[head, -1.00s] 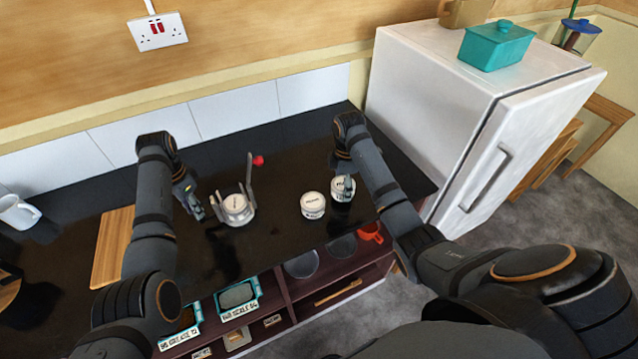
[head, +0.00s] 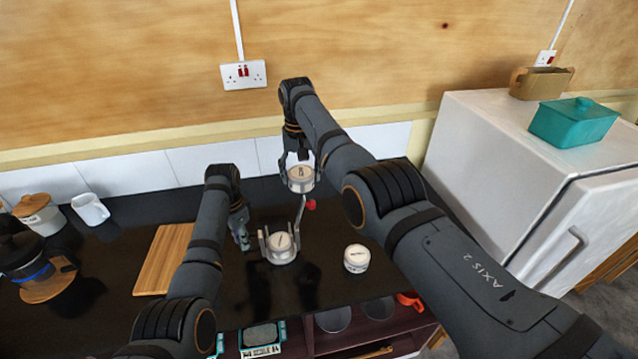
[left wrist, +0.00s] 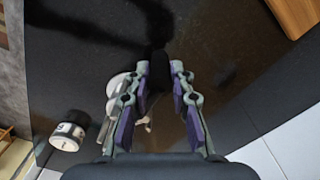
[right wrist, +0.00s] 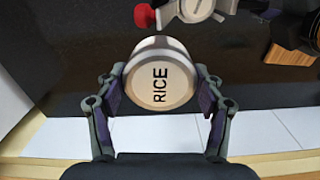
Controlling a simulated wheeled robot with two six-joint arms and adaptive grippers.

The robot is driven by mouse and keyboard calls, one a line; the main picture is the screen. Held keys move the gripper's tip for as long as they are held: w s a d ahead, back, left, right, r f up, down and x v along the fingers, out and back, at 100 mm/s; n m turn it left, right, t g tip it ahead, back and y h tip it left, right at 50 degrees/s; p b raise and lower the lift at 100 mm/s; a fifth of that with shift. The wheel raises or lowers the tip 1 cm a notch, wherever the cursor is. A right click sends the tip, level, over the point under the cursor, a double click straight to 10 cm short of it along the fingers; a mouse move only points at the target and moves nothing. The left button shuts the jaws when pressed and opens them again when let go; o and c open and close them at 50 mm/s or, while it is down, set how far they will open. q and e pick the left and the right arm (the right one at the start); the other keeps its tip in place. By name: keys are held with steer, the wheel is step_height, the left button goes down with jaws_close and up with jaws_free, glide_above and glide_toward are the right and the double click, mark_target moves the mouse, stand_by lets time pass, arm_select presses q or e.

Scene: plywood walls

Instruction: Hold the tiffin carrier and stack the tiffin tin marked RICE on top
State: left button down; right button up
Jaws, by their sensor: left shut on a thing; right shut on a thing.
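The RICE tin (head: 301,180), round with a pale marked top, is clasped in my right gripper (head: 300,160) above the counter. Its RICE label (right wrist: 160,84) reads clearly between the fingers in the right wrist view. The metal tiffin carrier (head: 282,261) stands upright below it, nearer the front, with a labelled tin inside and a red knob (head: 311,204) on its raised arm. My left gripper (head: 244,240) is shut on the carrier's left side; the grip itself is partly hidden in the left wrist view.
Another white-topped tin (head: 356,258) stands right of the carrier. A wooden board (head: 165,258) and a white mug (head: 91,209) are to the left. The white fridge (head: 500,150) bounds the right side. Dark counter is free around the carrier.

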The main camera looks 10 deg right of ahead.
steer(key=s+a+f, duration=0.5)
steer(key=a+f, duration=0.3)
steer(key=shift+n, duration=0.4)
steer(key=shift+s, duration=0.1)
steer(key=shift+f, duration=2.5)
arm_select(q)
steer(key=shift+r, duration=0.1)
arm_select(e)
steer(key=shift+s+f, duration=0.1)
arm_select(q)
steer(key=shift+d, duration=0.1)
